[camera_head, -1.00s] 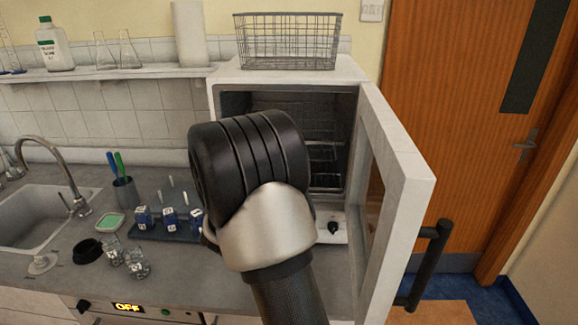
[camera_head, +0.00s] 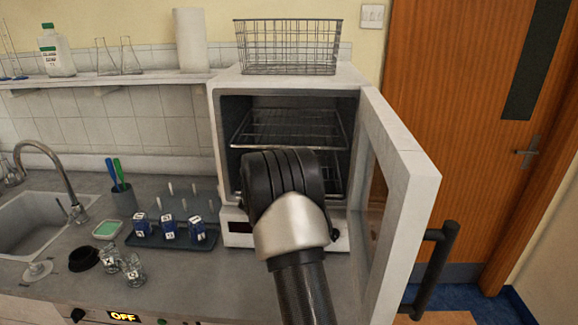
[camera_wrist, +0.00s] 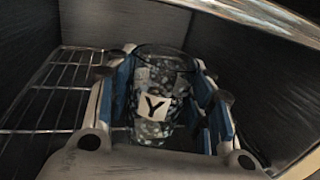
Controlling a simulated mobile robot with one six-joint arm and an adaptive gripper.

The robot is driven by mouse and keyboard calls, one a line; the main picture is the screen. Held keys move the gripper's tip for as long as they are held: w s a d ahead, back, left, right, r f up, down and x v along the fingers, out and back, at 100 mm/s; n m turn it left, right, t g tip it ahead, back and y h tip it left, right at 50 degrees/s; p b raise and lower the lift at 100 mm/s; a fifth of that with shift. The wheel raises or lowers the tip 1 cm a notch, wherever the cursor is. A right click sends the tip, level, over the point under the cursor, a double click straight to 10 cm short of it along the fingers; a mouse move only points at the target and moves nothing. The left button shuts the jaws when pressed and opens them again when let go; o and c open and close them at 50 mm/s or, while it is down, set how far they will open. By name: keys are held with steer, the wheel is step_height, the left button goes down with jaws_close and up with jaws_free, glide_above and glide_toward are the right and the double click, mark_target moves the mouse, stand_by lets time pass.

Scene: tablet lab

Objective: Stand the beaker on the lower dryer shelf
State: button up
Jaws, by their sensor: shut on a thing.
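The beaker (camera_wrist: 153,105) is clear glass with a white "Y" label and shows in the wrist view. My gripper (camera_wrist: 166,84) is shut on it, with blue pads on either side. The dryer (camera_head: 352,76) stands open in the head view. Its upper wire shelf (camera_head: 285,130) is bare. The lower shelf (camera_head: 332,182) is mostly hidden behind my wrist, which also hides the gripper and beaker there. In the wrist view a wire shelf (camera_wrist: 60,92) lies left of the beaker, between dark walls. I cannot tell whether the beaker touches it.
The dryer door (camera_head: 405,190) is swung open on the right. A wire basket (camera_head: 288,47) stands on top. On the bench at left are a rack (camera_head: 178,240) with blue-and-white items, two small glass vessels (camera_head: 132,268), a pen cup (camera_head: 124,200) and a sink (camera_head: 40,215).

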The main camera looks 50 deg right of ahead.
steer(key=shift+f, duration=0.6)
steer(key=shift+f, duration=0.15)
steer(key=o, duration=1.2)
